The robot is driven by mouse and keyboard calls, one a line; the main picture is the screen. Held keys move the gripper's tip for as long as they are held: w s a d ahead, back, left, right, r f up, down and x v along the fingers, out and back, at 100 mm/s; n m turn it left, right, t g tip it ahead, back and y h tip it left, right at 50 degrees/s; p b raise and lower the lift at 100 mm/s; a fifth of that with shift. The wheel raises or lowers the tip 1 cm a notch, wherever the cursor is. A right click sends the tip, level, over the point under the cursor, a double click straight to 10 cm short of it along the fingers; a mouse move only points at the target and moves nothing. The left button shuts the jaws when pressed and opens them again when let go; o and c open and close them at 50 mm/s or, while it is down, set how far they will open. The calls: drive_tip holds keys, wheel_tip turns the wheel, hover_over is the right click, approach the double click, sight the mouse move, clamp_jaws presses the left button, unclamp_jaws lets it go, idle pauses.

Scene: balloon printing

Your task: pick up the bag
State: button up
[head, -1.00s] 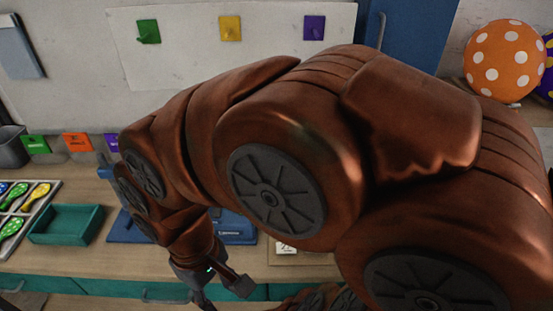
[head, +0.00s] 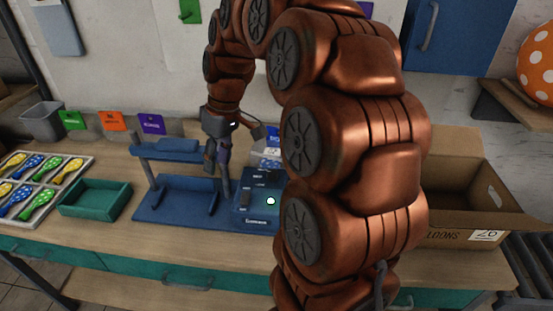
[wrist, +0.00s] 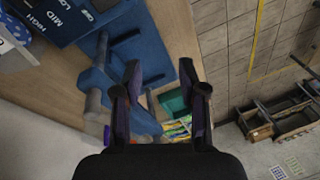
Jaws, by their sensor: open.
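My gripper (head: 217,168) points down over the workbench, beside the blue press-like stand and its control box. Its two fingers show apart and empty in the wrist view (wrist: 160,95). A small white and blue packet (head: 268,150), which may be the bag, is behind the control box and partly hidden by my arm. It is to the right of my gripper and apart from it. In the wrist view a pale, blue-dotted item (wrist: 36,24) is cut off at the upper left; I cannot tell whether it is the bag.
The blue stand (head: 170,208) and control box (head: 258,212) are close to the gripper. A green tray (head: 95,199) and a compartment tray of balloons (head: 40,185) lie left. An open cardboard box (head: 465,175) stands right, partly behind my arm.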

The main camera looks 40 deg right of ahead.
drive_tip(key=w+d+f+n+t+b, duration=0.1)
drive_tip(key=w+d+f+t+b, duration=0.15)
drive_tip(key=d, duration=1.35)
drive_tip(key=w+d+f+t+b, duration=0.15)
drive_tip(key=d+f, duration=0.25)
drive_tip(key=d, duration=1.3)
drive_tip(key=shift+g+h, duration=0.4)
drive_tip(key=shift+w+p+x, duration=0.2)
drive_tip(key=shift+p+x, duration=0.4)
drive_tip(key=shift+x, duration=0.65)
drive_tip(key=shift+w+p+x, duration=0.15)
drive_tip(key=shift+p+x, duration=0.45)
drive_tip(key=shift+x, duration=0.7)
drive_tip(key=shift+w+p+x, duration=0.2)
drive_tip(key=shift+p+x, duration=0.4)
drive_tip(key=shift+x, duration=0.65)
drive_tip(key=shift+r, duration=0.2)
clamp_jaws()
